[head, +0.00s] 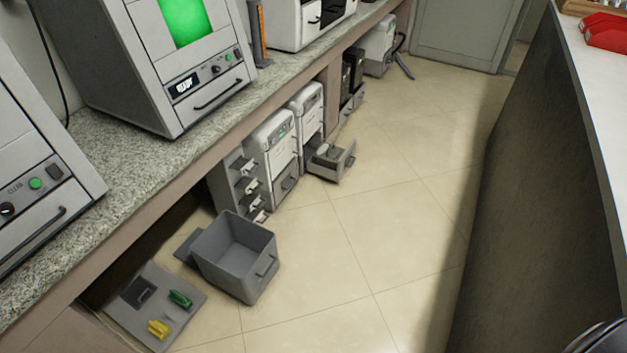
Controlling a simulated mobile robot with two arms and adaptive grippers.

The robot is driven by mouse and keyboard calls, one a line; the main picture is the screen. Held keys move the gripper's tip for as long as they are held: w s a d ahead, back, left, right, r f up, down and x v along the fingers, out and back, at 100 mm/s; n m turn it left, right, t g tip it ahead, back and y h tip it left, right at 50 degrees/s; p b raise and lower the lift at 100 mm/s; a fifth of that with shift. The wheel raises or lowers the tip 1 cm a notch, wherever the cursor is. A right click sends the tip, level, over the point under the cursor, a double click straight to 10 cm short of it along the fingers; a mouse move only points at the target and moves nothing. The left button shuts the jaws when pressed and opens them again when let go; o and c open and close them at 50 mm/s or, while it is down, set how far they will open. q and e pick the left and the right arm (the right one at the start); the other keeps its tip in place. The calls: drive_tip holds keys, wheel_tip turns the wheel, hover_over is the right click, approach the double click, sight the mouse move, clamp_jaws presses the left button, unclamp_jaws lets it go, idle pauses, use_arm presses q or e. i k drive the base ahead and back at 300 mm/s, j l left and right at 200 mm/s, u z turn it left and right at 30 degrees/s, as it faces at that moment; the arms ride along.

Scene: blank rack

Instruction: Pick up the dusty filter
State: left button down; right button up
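I cannot pick out a dusty filter for certain. An open drawer (345,170) sticks out low from a white machine (308,115) under the counter. Small pale and dark items lie in it, too small to tell what they are. Neither of my grippers shows in the head view. A dark rounded part at the bottom right corner may be part of my own body.
An empty grey bin (245,285) stands on the floor. Beside it a grey panel (190,328) carries a green clip (180,299) and a yellow clip (158,329). A granite counter (130,165) runs along the left, a white-topped bench (600,85) along the right. The tiled floor between is clear.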

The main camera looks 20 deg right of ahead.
sight(327, 155)
drive_tip(key=i+l+u, duration=0.1)
drive_tip(key=i+l, duration=0.25)
drive_tip(key=i+l+u, duration=0.1)
drive_tip(key=i+l, duration=0.2)
drive_tip(key=l, duration=0.2)
drive_tip(key=i+l+u, duration=0.1)
drive_tip(key=i+l, duration=0.25)
drive_tip(key=i+l+u, duration=0.1)
drive_tip(key=i+l, duration=0.2)
drive_tip(key=l, duration=0.3)
